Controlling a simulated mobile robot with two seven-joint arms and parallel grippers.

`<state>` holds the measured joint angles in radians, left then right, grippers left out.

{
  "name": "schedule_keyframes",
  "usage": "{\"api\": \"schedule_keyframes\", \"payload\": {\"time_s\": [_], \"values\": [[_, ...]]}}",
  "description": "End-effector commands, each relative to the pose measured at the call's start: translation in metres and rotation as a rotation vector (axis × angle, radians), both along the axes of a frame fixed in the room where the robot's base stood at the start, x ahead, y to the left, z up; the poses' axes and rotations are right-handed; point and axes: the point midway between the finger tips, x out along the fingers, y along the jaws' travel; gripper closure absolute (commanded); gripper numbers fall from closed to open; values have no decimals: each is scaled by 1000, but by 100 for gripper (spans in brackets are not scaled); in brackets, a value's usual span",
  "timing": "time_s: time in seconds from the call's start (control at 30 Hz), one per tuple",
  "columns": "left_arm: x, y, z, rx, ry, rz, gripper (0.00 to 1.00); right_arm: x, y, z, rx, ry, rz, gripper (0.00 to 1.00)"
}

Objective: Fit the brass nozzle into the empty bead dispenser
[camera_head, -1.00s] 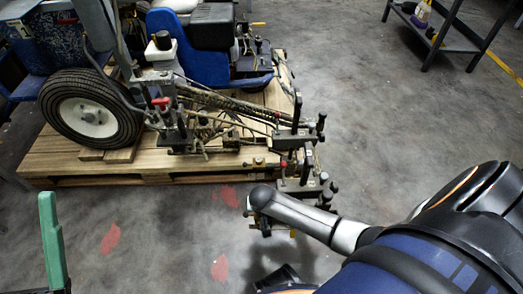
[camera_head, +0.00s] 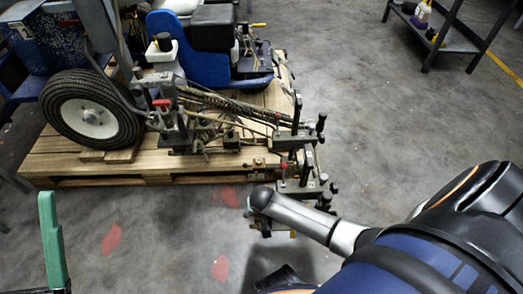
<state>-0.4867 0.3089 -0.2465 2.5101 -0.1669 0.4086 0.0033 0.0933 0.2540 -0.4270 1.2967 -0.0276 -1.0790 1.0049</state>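The line striper's bead dispensers (camera_head: 300,187) appear as dark clamped blocks on the carriage at the right end of the machine. Which one is empty cannot be told. A small brass-coloured fitting (camera_head: 259,163) shows on the carriage; whether it is the nozzle is unclear. My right arm (camera_head: 300,218) comes in from the right, and its rounded dark link end overlaps the nearest dispenser in the picture. I cannot make out my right gripper's fingers. My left gripper is not in view.
The striper's wheel (camera_head: 92,112) and blue frame rest on a wooden pallet (camera_head: 110,170). A green upright piece (camera_head: 52,240) stands at lower left. A dark shelf (camera_head: 445,38) holding bottles is at upper right. The floor between is open, with red paint marks (camera_head: 111,239).

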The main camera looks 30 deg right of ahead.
Motion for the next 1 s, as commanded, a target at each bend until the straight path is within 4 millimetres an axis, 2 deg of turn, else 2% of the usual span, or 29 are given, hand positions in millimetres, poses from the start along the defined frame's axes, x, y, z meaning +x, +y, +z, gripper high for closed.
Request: {"api": "schedule_keyframes", "payload": {"time_s": [0.6, 1.0], "values": [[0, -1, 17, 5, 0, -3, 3, -1, 0, 13, 1, 1, 0, 100], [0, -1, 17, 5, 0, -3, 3, 0, 0, 13, 1, 1, 0, 100]]}}
